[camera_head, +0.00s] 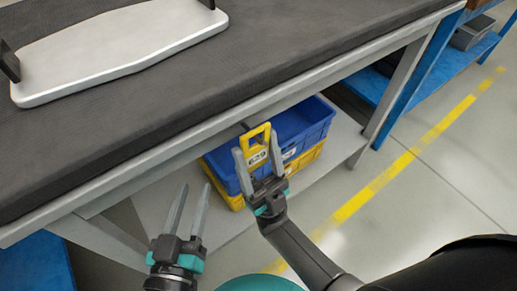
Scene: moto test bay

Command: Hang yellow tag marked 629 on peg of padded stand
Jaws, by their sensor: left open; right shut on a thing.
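The yellow tag (266,132) marked 629 is upright just in front of the padded stand's edge, its frame-like upper part around an opening. My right gripper (256,142) is shut on the tag, with a finger at each side of it. The padded stand (130,131) has a dark padded top and a grey metal frame. A small dark peg (245,126) juts from its front edge, right by the tag's upper left. I cannot tell whether the peg passes through the tag's opening. My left gripper (193,187) is open and empty, lower left of the tag.
A blue crate (314,122) sits on a yellow crate (307,158) on the stand's lower shelf (338,149), behind the tag. A white panel (120,45) with dark handles lies on the padded top. The floor at right is clear, with a yellow line.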

